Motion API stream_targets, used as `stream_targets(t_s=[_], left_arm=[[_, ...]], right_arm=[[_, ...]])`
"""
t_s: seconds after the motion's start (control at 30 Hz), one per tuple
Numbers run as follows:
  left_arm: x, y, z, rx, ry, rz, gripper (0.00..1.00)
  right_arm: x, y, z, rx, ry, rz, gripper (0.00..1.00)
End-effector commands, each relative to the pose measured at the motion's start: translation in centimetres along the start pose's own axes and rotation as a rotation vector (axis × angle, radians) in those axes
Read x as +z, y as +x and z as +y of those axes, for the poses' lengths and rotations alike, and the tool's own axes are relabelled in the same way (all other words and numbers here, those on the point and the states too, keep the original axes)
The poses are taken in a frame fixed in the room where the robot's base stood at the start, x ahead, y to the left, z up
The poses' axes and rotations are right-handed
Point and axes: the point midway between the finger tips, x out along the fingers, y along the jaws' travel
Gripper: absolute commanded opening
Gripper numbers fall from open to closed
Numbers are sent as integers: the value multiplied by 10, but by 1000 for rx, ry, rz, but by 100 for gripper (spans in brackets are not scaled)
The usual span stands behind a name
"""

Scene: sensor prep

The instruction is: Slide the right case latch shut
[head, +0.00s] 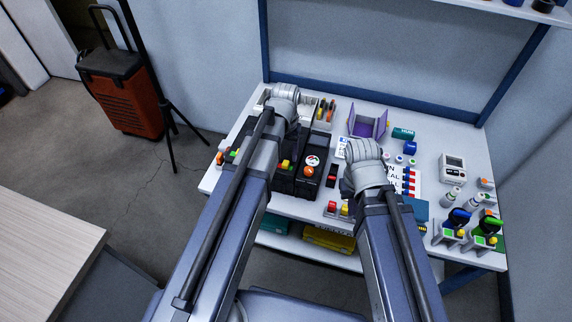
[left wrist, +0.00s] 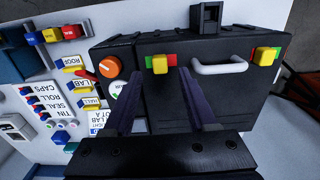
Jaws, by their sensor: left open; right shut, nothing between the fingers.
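The black case (left wrist: 225,85) fills much of the left wrist view, with a white handle (left wrist: 220,68) between two yellow latch sliders. The right latch (left wrist: 160,63) is the one nearer the orange knob (left wrist: 110,66). Green shows to the left of its slider and red to the right in that view. My left gripper (left wrist: 161,75) is open and empty, its dark fingers pointing at this latch, one to either side of it; I cannot tell whether they touch. The other latch (left wrist: 266,56) is further right. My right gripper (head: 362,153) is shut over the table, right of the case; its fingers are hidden.
A purple stand (head: 368,122), a labelled white sheet (head: 412,183) and a white meter (head: 453,168) are on the white table right of the case. In the left wrist view, a black block (left wrist: 206,17) rises behind the latches.

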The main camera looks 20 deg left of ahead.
Motion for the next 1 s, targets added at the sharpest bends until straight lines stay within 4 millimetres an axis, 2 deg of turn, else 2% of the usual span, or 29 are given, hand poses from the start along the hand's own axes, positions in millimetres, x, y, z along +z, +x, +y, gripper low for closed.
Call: stream_targets(t_s=[0.03, 0.23, 0.63, 1.0], left_arm=[[0, 14, 0, 0, 0, 0, 57], [0, 36, 0, 0, 0, 0, 57], [0, 39, 0, 0, 0, 0, 57], [0, 39, 0, 0, 0, 0, 16]], right_arm=[[-1, 14, -1, 0, 0, 0, 0], [-2, 35, -3, 0, 0, 0, 0], [-2, 38, -4, 0, 0, 0, 0], [-2, 39, -4, 0, 0, 0, 0]])
